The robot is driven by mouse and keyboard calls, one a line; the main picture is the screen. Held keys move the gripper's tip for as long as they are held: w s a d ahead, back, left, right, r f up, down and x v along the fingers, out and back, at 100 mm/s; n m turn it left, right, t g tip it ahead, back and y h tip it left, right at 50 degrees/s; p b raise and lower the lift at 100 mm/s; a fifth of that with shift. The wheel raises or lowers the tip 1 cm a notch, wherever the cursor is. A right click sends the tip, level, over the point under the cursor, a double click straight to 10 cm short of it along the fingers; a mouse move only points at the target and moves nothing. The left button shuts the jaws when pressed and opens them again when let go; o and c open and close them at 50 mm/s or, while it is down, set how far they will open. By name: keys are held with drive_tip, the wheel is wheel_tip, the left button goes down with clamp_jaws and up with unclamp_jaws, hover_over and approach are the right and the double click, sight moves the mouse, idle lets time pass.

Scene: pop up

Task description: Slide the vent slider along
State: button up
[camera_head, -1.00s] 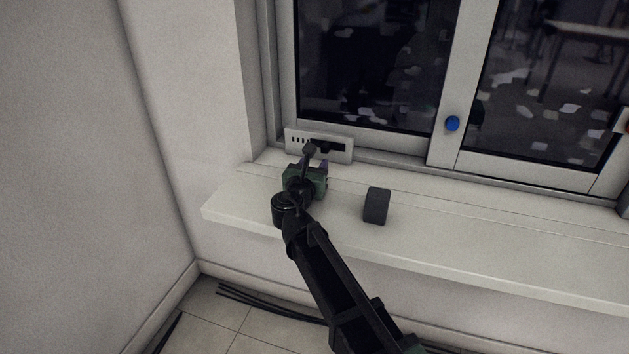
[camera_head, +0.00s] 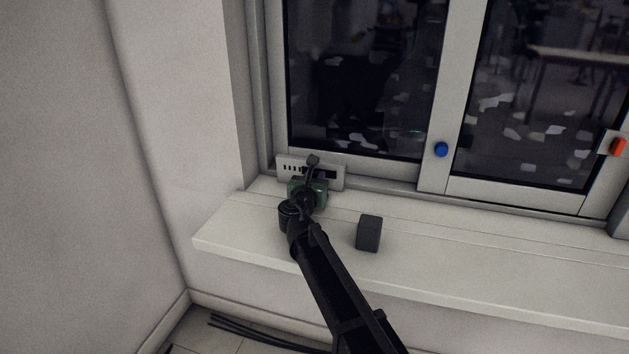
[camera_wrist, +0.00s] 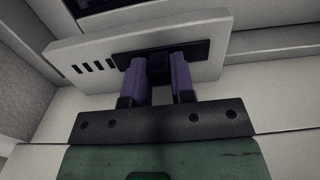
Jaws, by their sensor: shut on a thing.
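The vent is a pale plate (camera_head: 285,173) at the bottom left of the window frame, with several dark slots on its left part and a dark recess. In the wrist view the plate (camera_wrist: 215,71) is close and fills the upper middle. In the head view my gripper (camera_head: 316,176) is in front of the vent, and the arm hides the knob and part of the recess.
A dark grey block (camera_head: 369,233) stands on the white sill (camera_head: 450,255), right of my arm. A blue knob (camera_head: 441,149) is on the window frame, and a red-orange handle (camera_head: 618,147) is at the far right. A wall closes off the left side.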

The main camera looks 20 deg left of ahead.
sight(299, 169)
drive_tip(key=shift+s+a, duration=0.15)
drive_tip(key=shift+a, duration=2.8)
drive_tip(key=o, duration=1)
drive_tip(key=shift+c, duration=0.2)
drive_tip(key=s, duration=1.1)
drive_tip(key=shift+d, duration=0.3)
drive_tip(key=shift+w, duration=0.1)
